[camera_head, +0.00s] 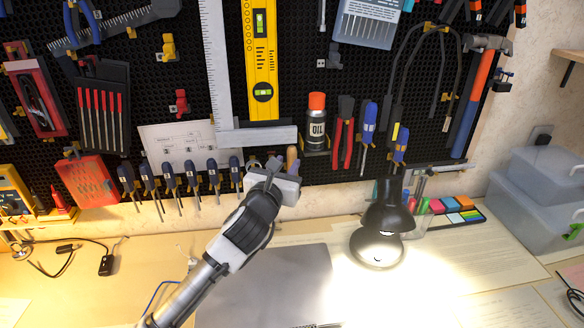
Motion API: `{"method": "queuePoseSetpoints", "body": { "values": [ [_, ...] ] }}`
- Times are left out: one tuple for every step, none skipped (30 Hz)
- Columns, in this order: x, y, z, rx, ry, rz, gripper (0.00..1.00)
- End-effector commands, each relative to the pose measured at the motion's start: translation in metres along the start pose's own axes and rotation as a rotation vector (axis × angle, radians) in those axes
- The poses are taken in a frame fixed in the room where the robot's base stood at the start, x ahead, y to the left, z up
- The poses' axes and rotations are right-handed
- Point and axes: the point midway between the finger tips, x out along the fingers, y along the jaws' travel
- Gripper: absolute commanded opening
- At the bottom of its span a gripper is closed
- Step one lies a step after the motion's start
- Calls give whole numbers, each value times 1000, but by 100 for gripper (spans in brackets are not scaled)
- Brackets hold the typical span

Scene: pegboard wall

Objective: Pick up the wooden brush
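A tan, wooden-looking upright piece (292,158) shows just behind and right of my gripper, against the lower edge of the pegboard. It may be the handle of the wooden brush; no bristles are visible, and its lower part is hidden by my gripper. My gripper (268,168) is raised in front of the pegboard, below the metal square and right of the row of blue screwdrivers. I cannot tell whether its fingers are open or touch the wooden piece.
Several blue-handled screwdrivers (170,181) hang to the left. An oil can (315,124) and red pliers (343,133) hang to the right. A lit black desk lamp (388,213) stands on the desk, with grey boxes (541,189) at far right.

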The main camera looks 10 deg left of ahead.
Motion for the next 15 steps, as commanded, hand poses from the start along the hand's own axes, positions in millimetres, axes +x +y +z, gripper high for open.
{"method": "queuePoseSetpoints", "body": {
  "values": [
    [8, -1, 4, -4, 0, -1, 28],
    [12, -1, 3, -4, 0, -1, 28],
    [16, -1, 3, -3, 0, -1, 28],
    [19, 0, 2, -3, 0, -1, 28],
    [21, 0, 2, -2, 0, -1, 28],
    [22, -1, 1, -1, 0, -1, 28],
    [23, -1, 0, -1, 0, -1, 28],
    [24, 0, 0, 0, 0, -1, 28],
    [24, 0, 0, 0, 0, -1, 28],
    [24, 0, 0, 0, 0, -1, 28],
    [23, 0, 0, 0, 0, 0, 28],
    [23, 0, 0, 0, 0, -1, 28],
    [23, 0, 0, 0, 0, -1, 28],
    [23, 0, 0, 0, 0, -1, 25],
    [23, 0, 0, 0, 0, -1, 20]
  ]
}}
